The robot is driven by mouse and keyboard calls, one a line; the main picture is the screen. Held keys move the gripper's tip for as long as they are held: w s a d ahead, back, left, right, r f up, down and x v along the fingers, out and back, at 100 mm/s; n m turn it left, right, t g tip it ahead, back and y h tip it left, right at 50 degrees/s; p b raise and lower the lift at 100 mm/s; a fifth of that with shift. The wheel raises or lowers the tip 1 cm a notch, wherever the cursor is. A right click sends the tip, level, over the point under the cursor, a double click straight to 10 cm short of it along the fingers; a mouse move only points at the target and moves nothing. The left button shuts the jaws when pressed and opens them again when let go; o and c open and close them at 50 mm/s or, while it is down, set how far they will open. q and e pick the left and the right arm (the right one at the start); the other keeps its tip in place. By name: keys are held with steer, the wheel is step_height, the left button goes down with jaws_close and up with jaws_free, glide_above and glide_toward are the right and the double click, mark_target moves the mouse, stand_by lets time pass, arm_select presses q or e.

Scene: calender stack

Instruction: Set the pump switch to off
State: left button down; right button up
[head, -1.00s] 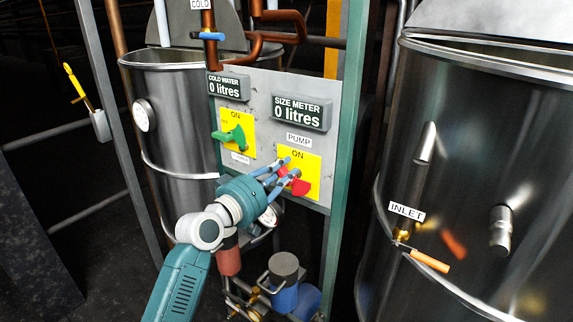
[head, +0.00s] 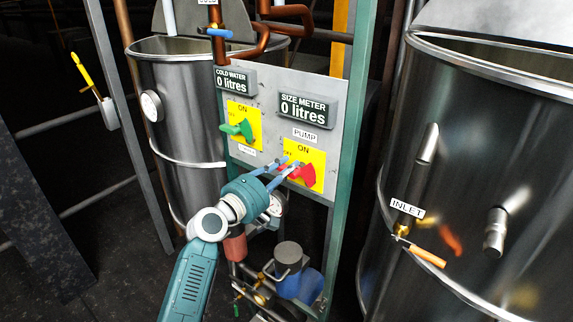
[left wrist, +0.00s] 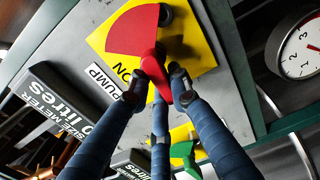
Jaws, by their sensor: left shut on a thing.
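The pump switch is a red handle (head: 307,175) on a yellow plate (head: 318,156) marked ON, below the PUMP label (head: 304,135). Its handle (left wrist: 152,68) also shows in the left wrist view, in front of a red fan-shaped area. My left gripper (head: 287,168) reaches up to the switch from the lower left. In the left wrist view its blue fingers (left wrist: 164,90) are closed around the end of the red handle. The fingers partly hide the handle and the OFF lettering in the head view, so I cannot tell its exact setting. My right gripper is not in view.
A green switch (head: 238,130) sits left on the same panel (head: 268,78). The cold water and size meter (head: 307,109) displays read 0 litres. Steel tanks stand behind left and at right (head: 470,150). A blue pump (head: 300,287) and pipes lie below.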

arm_select(q)
steer(key=shift+f+n, duration=0.3)
stand_by(0.4)
steer(key=c, duration=1.6)
jaws_free()
steer(key=shift+a, duration=0.1)
steer(key=shift+o, duration=0.2)
steer(key=v, duration=1.2)
